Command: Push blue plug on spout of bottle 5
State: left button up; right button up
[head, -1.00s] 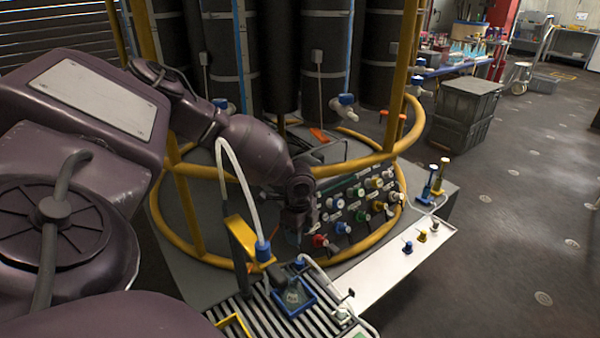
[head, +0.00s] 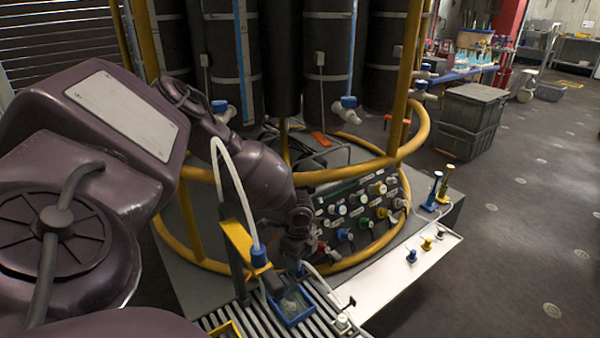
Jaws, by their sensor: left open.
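My left gripper (head: 299,265) is open and points down over the slatted rack, just above a clear vessel (head: 291,302) in a blue holder. A bit of blue shows at its fingertips; I cannot tell whether they touch it. Large black bottles stand in the yellow frame, some with blue-and-white spouts, such as the spout (head: 347,102) at centre. I cannot read which is bottle 5. My right gripper is not in view.
A yellow ring frame (head: 419,130) surrounds the bottles. A panel of several coloured knobs (head: 360,212) sits behind my gripper.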

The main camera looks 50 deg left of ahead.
pick_arm(q)
notch_tip(320, 180, down, 3)
jog(key=shift+f+b, duration=0.1)
jog(key=shift+b, duration=0.2)
jog(key=shift+f, duration=0.25)
jog(key=c, duration=0.6)
jog(key=shift+c, duration=0.2)
jog(key=shift+r, duration=0.15)
